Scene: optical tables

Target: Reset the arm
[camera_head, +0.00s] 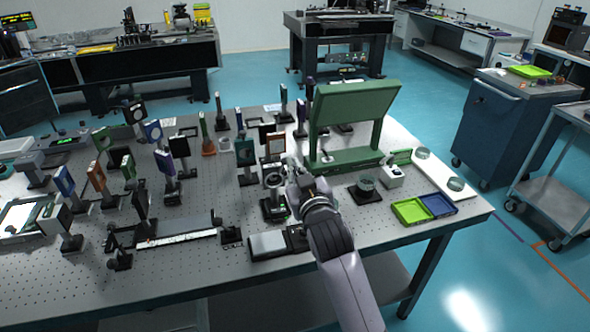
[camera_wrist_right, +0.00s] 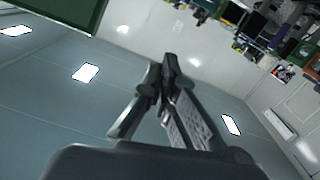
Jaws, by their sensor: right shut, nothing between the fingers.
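My right arm reaches in from the bottom over the optical table (camera_head: 215,265). My right gripper (camera_head: 291,168) is above the table, in front of the green panel stand (camera_head: 352,112) and close to the mounted optics in the head view. In the right wrist view the same gripper (camera_wrist_right: 163,68) has its fingertips together, with nothing held. That view looks toward the wall and ceiling, and a green panel edge (camera_wrist_right: 70,8) shows at its top left. My left gripper is not in view.
Many posts with optics crowd the table's left and middle. Green (camera_head: 410,211) and blue (camera_head: 438,205) trays lie at the right, near a white board (camera_head: 445,172). A blue cabinet (camera_head: 500,125) and a cart (camera_head: 560,185) stand beyond open floor at right.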

